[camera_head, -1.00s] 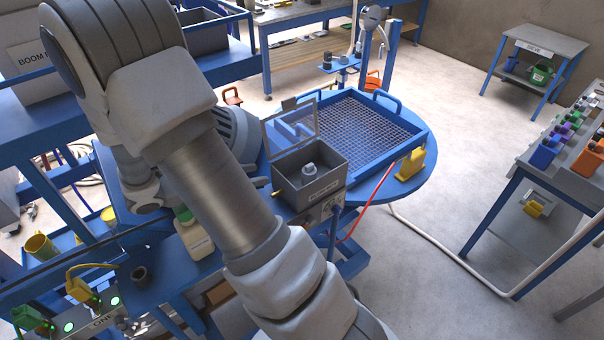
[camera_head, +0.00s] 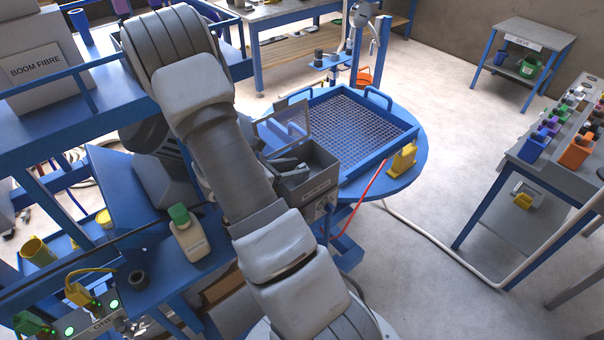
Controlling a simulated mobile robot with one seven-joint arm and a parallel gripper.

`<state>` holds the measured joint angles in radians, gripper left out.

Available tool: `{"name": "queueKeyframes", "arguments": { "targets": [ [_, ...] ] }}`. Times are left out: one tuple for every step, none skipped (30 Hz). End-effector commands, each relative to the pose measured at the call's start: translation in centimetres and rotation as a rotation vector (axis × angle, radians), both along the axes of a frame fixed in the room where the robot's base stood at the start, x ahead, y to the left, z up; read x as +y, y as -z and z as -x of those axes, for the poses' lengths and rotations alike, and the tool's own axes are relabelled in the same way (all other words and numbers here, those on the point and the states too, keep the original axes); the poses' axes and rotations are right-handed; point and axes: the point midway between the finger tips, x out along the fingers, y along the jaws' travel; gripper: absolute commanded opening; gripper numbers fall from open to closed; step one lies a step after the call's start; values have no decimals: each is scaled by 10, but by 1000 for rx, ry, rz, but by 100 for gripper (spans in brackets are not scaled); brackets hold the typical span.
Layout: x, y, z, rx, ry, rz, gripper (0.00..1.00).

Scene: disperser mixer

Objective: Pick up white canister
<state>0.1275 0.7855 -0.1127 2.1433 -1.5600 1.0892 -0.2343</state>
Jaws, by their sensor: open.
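The white canister (camera_head: 192,241) is a cream-white bottle with a green cap (camera_head: 178,214) and a label on its front. It stands upright on a blue bench top, just left of my arm, with nothing holding it. My gripper (camera_head: 297,167) is mostly hidden behind my forearm. Grey finger-like parts show at the open grey box, to the right of and beyond the canister. They are apart from the canister and look open. Whether anything lies between them is hard to see.
The grey box (camera_head: 308,188) has a raised clear lid. A blue mesh tray (camera_head: 360,125) and a yellow block (camera_head: 403,160) sit on the round blue table. A dark cup (camera_head: 138,280) stands left of the canister. A blue shelf with a BOOM FIBRE box (camera_head: 45,75) is at left.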

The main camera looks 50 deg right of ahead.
Motion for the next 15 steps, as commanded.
{"name": "queueKeyframes", "arguments": {
  "targets": [
    [-7,2,1,2,2,1,50],
    [-10,3,2,1,2,1,50],
    [-13,5,2,1,2,1,50],
    [-15,6,2,0,1,1,50],
    [-17,6,2,0,1,0,50],
    [-17,7,2,0,0,0,50],
    [-18,7,2,0,0,0,50],
    [-18,8,2,0,-1,0,50],
    [-18,7,2,0,-1,0,50],
    [-18,7,2,0,-1,0,50],
    [-17,7,2,0,-1,0,50],
    [-17,7,2,0,-1,0,50],
    [-17,7,2,0,-1,0,45],
    [-17,7,2,0,-1,0,39],
    [-17,7,2,0,-1,0,32]
  ]
}}
